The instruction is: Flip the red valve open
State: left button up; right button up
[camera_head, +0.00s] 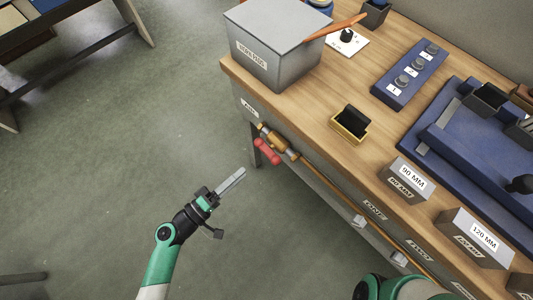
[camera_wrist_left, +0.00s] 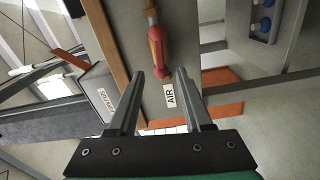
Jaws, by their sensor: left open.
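The red valve handle (camera_head: 267,152) hangs at the front side of the workbench, beside a brass fitting (camera_head: 274,138) on an orange pipe, under the AIR label (camera_head: 249,108). My left gripper (camera_head: 236,178) is in the open space in front of the bench, below and left of the handle, apart from it. In the left wrist view the red handle (camera_wrist_left: 158,48) shows beyond and between the two spread fingers (camera_wrist_left: 161,74), with the AIR label (camera_wrist_left: 170,95) next to it. The fingers are open and empty. My right gripper is out of view; only part of its arm shows.
The workbench top (camera_head: 310,105) carries a grey lidded box (camera_head: 270,65), a blue knob panel (camera_head: 405,80), a small yellow-black holder (camera_head: 349,123) and labelled blocks (camera_head: 405,182). The bench's front edge and drawers run diagonally. The green floor (camera_head: 110,150) at the left is clear.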

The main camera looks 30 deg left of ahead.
aim_at(267, 150)
pick_arm(q)
jog(key=b+x, duration=0.1)
jog(key=x, duration=1)
jog(key=shift+w+d, duration=0.1)
jog(key=shift+w, duration=0.2)
grip_shut()
